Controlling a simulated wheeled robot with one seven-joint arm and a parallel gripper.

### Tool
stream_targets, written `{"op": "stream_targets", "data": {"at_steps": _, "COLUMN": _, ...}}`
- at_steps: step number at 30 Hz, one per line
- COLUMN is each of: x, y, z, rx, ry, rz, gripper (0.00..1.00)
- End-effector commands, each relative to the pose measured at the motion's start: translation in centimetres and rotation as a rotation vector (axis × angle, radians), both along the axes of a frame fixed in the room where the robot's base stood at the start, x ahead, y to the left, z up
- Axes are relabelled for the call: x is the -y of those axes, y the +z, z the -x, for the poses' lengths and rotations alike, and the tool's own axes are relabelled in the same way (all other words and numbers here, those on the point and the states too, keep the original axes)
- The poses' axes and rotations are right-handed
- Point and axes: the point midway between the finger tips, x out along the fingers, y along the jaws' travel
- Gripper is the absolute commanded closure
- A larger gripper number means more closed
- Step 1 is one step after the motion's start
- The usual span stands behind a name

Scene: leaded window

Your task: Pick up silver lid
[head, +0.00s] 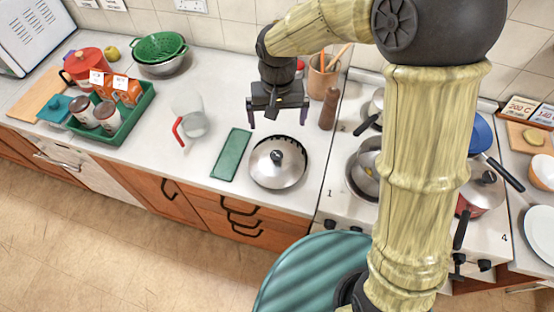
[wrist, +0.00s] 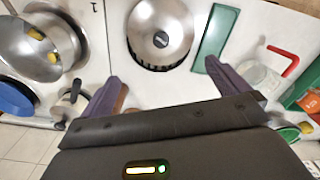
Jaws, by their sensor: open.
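The silver lid (head: 277,165) is a round metal dome with a black knob, lying on the white counter just left of the stove. In the wrist view the silver lid (wrist: 160,30) shows near the top, ahead of the fingers, with its dark knob near its middle. My gripper (head: 279,116) is open and empty, above the counter and a little behind the lid in the head view. In the wrist view its two purple fingers (wrist: 172,85) are spread wide, and the lid lies beyond them, apart from both.
A green board (head: 231,155) lies close to the lid's left. A measuring jug (head: 189,118) with a red handle stands further left. A brown pepper mill (head: 328,109) and a utensil pot (head: 323,76) stand behind the lid to the right. Pans (head: 361,168) sit on the stove.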

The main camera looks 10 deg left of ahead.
Motion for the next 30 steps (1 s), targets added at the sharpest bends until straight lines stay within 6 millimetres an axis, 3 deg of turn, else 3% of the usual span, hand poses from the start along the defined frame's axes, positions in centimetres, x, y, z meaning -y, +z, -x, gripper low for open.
{"op": "stream_targets", "data": {"at_steps": 5, "x": 0.1, "y": -1.4, "z": 0.0, "rx": -0.004, "ry": 0.001, "rz": 0.003, "gripper": 0.0}}
{"op": "stream_targets", "data": {"at_steps": 22, "x": 0.1, "y": -10.5, "z": 0.0, "rx": -0.004, "ry": -0.001, "rz": 0.003, "gripper": 0.0}}
{"op": "stream_targets", "data": {"at_steps": 30, "x": 0.0, "y": -12.2, "z": 0.0, "rx": -0.001, "ry": -0.001, "rz": 0.0, "gripper": 0.0}}
